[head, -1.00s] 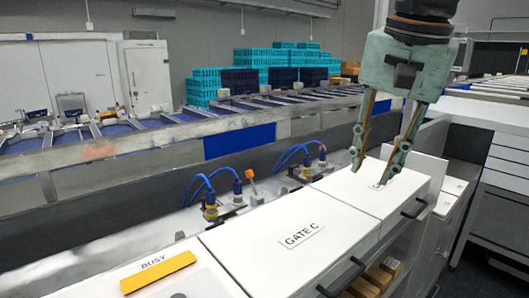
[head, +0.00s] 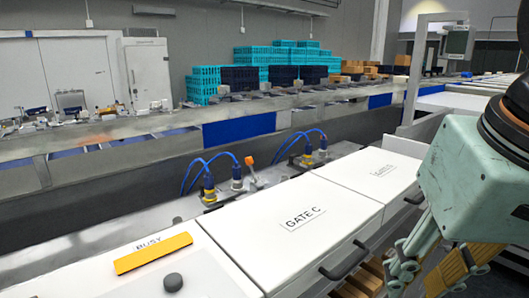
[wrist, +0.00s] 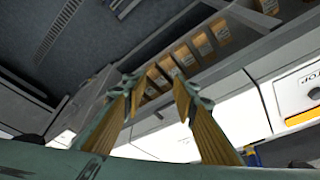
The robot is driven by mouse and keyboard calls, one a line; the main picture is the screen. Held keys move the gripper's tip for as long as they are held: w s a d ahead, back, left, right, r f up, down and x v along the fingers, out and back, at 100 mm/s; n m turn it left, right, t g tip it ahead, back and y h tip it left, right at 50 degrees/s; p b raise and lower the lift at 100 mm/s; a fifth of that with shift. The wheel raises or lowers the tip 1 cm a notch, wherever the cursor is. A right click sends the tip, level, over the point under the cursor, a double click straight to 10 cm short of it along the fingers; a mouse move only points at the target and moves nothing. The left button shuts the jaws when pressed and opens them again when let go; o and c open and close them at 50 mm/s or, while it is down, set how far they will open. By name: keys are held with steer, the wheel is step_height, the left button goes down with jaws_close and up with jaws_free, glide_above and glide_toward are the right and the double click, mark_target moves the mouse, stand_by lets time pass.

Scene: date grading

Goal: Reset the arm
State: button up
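My gripper (head: 415,278) is at the lower right of the head view, in front of the white cabinets, with my wrist partly cut off by the right edge. In the wrist view its two fingers (wrist: 157,80) stand apart with nothing between them. The gripper is open and empty, clear of the lid marked GATE C (head: 325,200) and of the white lid (head: 375,165) to its right.
A yellow bar (head: 153,253) and a dark knob (head: 173,282) are on the left cabinet. Black handles (head: 345,262) stick out in front. Blue-hosed fittings (head: 208,195) stand behind the lids. Labelled boxes (wrist: 200,45) fill a shelf in the wrist view.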

steer(key=shift+n, duration=0.6)
steer(key=s+f, duration=0.3)
steer(key=s, duration=0.1)
steer(key=shift+f+b, duration=0.35)
steer(key=shift+w, duration=0.1)
stand_by(0.3)
